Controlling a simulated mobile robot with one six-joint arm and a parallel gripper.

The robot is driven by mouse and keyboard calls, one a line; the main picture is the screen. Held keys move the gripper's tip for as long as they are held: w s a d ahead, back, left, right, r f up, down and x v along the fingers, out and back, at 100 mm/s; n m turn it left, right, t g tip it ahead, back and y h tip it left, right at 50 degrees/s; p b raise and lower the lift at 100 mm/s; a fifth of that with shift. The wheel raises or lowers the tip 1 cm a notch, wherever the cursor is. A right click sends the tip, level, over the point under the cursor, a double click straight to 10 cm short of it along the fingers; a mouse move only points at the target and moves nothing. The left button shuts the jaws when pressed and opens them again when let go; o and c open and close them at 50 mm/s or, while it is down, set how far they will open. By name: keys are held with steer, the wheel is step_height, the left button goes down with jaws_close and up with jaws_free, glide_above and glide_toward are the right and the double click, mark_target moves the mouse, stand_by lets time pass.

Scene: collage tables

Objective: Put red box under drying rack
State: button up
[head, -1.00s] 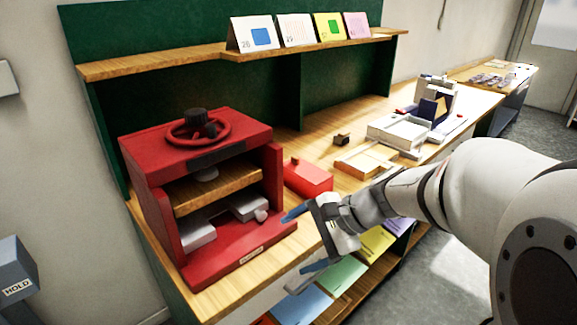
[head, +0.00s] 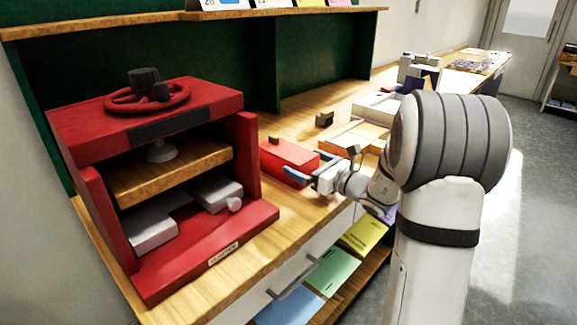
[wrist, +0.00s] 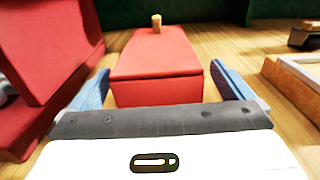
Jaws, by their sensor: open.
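The red box (head: 288,161), with a small wooden knob on its lid, sits on the wooden table just right of the red press. In the wrist view the red box (wrist: 155,62) is straight ahead, its near end between my two blue fingers. My gripper (head: 308,167) is open at the box's near end, with a finger on each side; a gap shows beside the right finger, and I cannot tell whether the left one touches. The gripper also shows in the wrist view (wrist: 160,84). I cannot clearly identify a drying rack in these views.
A red press (head: 150,110) with a black-knobbed wheel stands close left of the box. Wooden frames (head: 355,137) and a small dark block (head: 324,118) lie to the right and behind. A green panel (head: 330,55) backs the table. Coloured sheets (head: 335,268) lie on a shelf below.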

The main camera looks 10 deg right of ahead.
mark_target(295, 159)
steer(key=x, duration=0.4)
steer(key=shift+a, duration=0.15)
steer(key=shift+c, duration=0.3)
steer(key=c, duration=1)
